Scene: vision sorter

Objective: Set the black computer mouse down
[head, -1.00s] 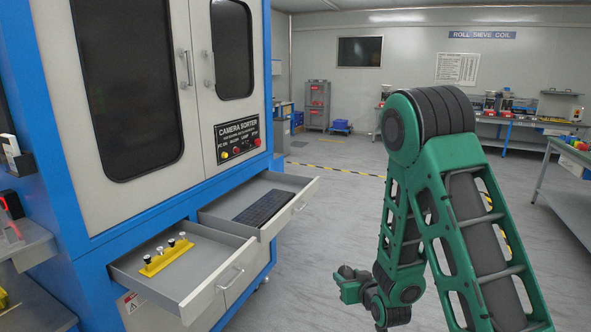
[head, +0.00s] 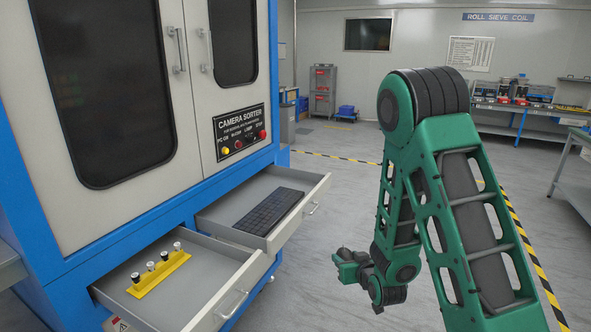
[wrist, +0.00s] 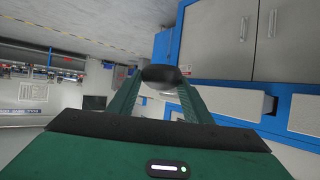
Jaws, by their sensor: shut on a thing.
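The black computer mouse (wrist: 160,76) shows in the wrist view, held between the two green fingertips of my gripper (wrist: 160,84). My gripper is shut on it. In the head view my gripper (head: 345,262) hangs over the floor, to the right of the open drawers and apart from them. The mouse cannot be made out in the head view.
The blue and white camera sorter cabinet (head: 140,215) has two open drawers. The far drawer (head: 232,205) holds a black keyboard (head: 268,210). The near drawer (head: 215,262) holds a yellow rack (head: 158,275) with several small knobs; its right part is bare.

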